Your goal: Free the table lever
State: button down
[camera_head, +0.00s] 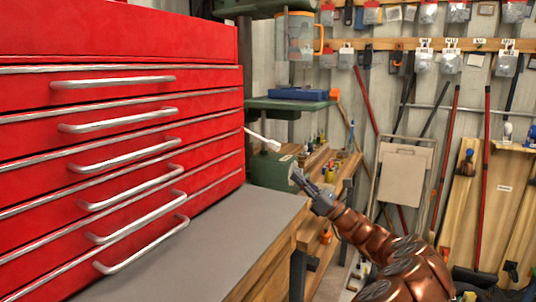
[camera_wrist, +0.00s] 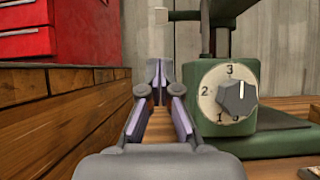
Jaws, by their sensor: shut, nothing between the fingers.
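A green drill press stands past the end of the red tool chest, with a green work table (camera_head: 290,104) at mid height. A pale lever (camera_head: 262,138) slants up to the left from its green body. I take this for the table lever. A pale block (camera_wrist: 161,17) at the top of the wrist view may be its end; I cannot tell. My gripper (camera_head: 296,172) is shut and empty, in front of the green body and below the lever, apart from it. In the wrist view my fingers (camera_wrist: 160,72) meet left of a dial (camera_wrist: 228,92) on the green base (camera_wrist: 245,140).
The red tool chest (camera_head: 120,120) with metal handles stands on a grey-topped bench (camera_head: 215,240) at left. A blue object (camera_head: 297,93) lies on the press table. A wooden bench (camera_head: 345,170) with small tools is behind my gripper. A folded stool (camera_head: 402,175) leans at right.

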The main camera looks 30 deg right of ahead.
jog(key=shift+w+d+r, duration=0.1)
jog(key=shift+d, duration=0.05)
jog(key=b+x, duration=0.1)
jog(key=x, duration=0.8)
jog(key=shift+w+r, duration=0.25)
dwell(0.4)
